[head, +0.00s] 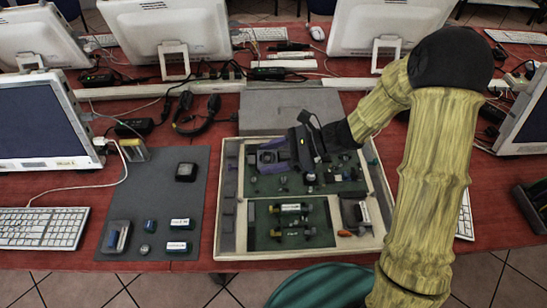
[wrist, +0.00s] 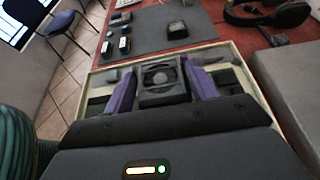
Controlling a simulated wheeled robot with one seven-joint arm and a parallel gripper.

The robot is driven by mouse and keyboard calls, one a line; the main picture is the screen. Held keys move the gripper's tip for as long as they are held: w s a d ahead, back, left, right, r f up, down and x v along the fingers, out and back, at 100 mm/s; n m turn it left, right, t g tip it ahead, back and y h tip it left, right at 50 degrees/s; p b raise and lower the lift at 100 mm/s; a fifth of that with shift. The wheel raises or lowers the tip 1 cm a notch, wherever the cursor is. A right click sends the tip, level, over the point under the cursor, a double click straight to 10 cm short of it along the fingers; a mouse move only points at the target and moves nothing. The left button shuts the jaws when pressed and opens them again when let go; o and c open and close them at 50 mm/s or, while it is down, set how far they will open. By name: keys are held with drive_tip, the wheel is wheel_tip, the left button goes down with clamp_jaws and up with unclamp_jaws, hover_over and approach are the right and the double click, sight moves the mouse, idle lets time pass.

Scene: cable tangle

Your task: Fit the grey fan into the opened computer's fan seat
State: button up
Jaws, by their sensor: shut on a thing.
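The opened computer (head: 222,215) is a shallow cream case with green boards, in the middle of the table in the head view. Its rim also shows in the wrist view (wrist: 232,55). My gripper (head: 270,156) is over its upper left part, with purple fingers. In the wrist view the fingers (wrist: 160,78) are shut on opposite sides of a square grey fan (wrist: 161,88), whose round rotor faces the camera. The fan is low over the case; I cannot tell whether it touches it. The fan seat is not distinguishable, probably covered by fan and gripper.
A dark grey mat (head: 165,210) on the left holds a dark square part (head: 186,172) and several small parts. A grey box (head: 290,108) stands behind the case. Headphones (head: 196,115), cables, monitors and a keyboard (head: 42,228) surround the work area.

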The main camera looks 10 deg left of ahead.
drive_tip(key=shift+s+f, duration=0.1)
drive_tip(key=shift+f, duration=0.05)
drive_tip(key=b, duration=0.6)
hover_over(272, 181)
wheel_tip(272, 181, down, 6)
drive_tip(key=shift+r, duration=0.15)
drive_tip(key=shift+f, duration=0.8)
drive_tip(key=shift+f, duration=0.7)
idle(0.8)
drive_tip(key=o, duration=1.1)
drive_tip(key=shift+b, duration=0.3)
drive_tip(key=shift+c, duration=0.2)
drive_tip(key=shift+d, duration=0.1)
